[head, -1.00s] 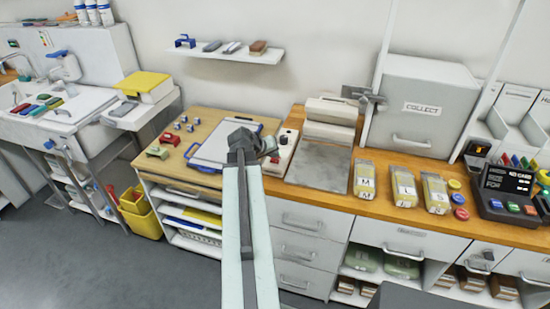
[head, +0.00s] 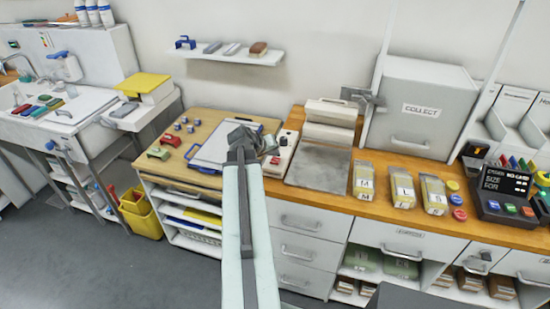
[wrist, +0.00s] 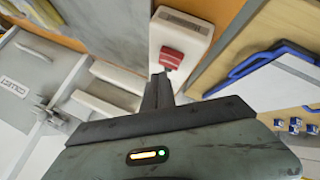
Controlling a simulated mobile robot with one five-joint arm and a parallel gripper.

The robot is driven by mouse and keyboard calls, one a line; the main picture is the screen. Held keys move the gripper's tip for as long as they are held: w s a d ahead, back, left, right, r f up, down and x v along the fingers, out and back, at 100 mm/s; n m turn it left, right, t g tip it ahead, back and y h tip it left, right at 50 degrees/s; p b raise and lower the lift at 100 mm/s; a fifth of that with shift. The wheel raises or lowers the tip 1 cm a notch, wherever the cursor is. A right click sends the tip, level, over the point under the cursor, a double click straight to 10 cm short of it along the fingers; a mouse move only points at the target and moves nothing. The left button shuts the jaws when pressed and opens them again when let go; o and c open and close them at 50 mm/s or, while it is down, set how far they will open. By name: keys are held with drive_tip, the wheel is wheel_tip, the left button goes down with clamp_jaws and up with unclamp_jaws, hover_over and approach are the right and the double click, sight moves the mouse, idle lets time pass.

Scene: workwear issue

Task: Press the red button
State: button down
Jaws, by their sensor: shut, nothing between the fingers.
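The red button (wrist: 171,57) shows in the wrist view on top of a long white box (wrist: 184,27). In the head view the white box (head: 284,150) stands at the left end of the wooden counter, and my gripper hides part of it. My gripper (head: 268,142) is over the box's left side in the head view. In the wrist view my gripper (wrist: 158,82) is shut and empty, its tips close beside the button's near edge. I cannot tell whether they touch it.
A blue-edged clipboard (head: 205,155) lies on the left table. A grey plate (head: 318,167) lies right of the white box. Yellow packs (head: 402,189) and a dark display unit (head: 503,193) stand further right. A wall shelf (head: 225,55) hangs above.

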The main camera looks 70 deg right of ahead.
sight(274, 161)
wheel_tip(274, 161, up, 6)
drive_tip(key=p, duration=0.5)
drive_tip(key=shift+f, duration=0.25)
drive_tip(key=w+a+n+t, duration=0.2)
drive_tip(key=w+a, duration=0.4)
drive_tip(key=w, duration=0.5)
drive_tip(key=w+a+n+t, duration=0.1)
drive_tip(key=w+a+n, duration=0.1)
drive_tip(key=w+a, duration=0.7)
drive_tip(key=w+a+f+n+t+y, duration=0.2)
drive_tip(key=w+a+f+n+t, duration=0.1)
drive_tip(key=w+a, duration=1.25)
drive_tip(key=w+a+f+n+y, duration=0.1)
drive_tip(key=a+n+y, duration=0.1)
drive_tip(key=a, duration=0.9)
drive_tip(key=w+a+f+n+y, duration=0.1)
drive_tip(key=w+a+f, duration=0.1)
drive_tip(key=a, duration=0.8)
drive_tip(key=s+a+f+n+g+y, duration=0.1)
drive_tip(key=s+a+y, duration=0.1)
drive_tip(key=a, duration=0.5)
drive_tip(key=s+a+f+n+g+y, duration=0.1)
drive_tip(key=s+a+g, duration=0.1)
drive_tip(key=s+a, duration=0.3)
drive_tip(key=shift+s+a+g+y+b, duration=0.3)
drive_tip(key=shift+a+y+b, duration=0.1)
drive_tip(key=shift+a, duration=0.8)
